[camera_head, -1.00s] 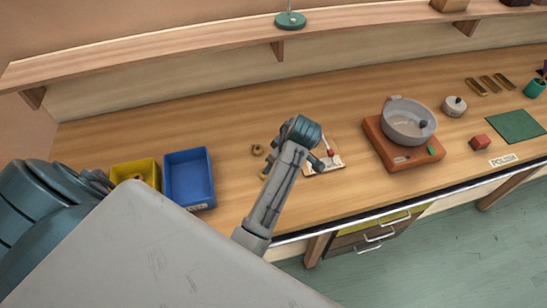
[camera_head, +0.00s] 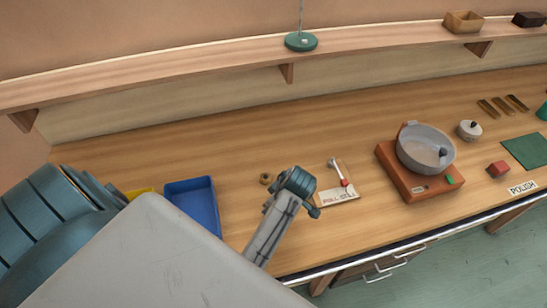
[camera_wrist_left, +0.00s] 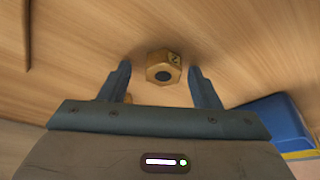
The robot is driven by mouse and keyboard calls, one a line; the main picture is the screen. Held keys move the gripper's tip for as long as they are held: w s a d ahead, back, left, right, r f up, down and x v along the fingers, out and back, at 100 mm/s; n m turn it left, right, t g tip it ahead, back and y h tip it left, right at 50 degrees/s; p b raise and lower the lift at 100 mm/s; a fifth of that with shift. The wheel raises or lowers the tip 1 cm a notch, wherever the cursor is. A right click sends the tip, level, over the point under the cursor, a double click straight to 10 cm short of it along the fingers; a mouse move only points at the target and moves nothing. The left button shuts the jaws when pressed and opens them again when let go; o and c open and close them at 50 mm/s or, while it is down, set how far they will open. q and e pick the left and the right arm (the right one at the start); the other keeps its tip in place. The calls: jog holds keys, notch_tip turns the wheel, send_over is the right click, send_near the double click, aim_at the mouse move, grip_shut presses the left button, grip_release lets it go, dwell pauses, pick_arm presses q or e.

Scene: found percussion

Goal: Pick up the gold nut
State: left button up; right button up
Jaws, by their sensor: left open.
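The gold nut (camera_head: 266,179) lies on the wooden bench, just left of my left arm's teal wrist joint in the head view. In the left wrist view the gold nut (camera_wrist_left: 163,66) is hexagonal with a dark hole. It lies just beyond the tips of my left gripper (camera_wrist_left: 163,75), roughly centred between the two fingers. The gripper is open with nothing in it. In the head view the fingers are hidden by my own arm. A small tan thing shows partly behind the left finger in the wrist view. My right gripper is not in view.
A blue bin (camera_head: 193,184) stands left of the nut, with a yellow bin (camera_head: 139,192) mostly hidden beside it. A card with a red-tipped item (camera_head: 337,193) lies right of my wrist. An orange scale with a grey bowl (camera_head: 425,150) stands further right. The bench behind is clear.

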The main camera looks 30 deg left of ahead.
pick_arm(q)
jog(key=shift+s+d+r, duration=0.1)
jog(key=shift+s+d, duration=0.1)
jog(key=shift+s, duration=0.05)
jog(key=shift+d, duration=0.15)
jog(key=shift+c, duration=1.3)
jog(key=c, duration=0.9)
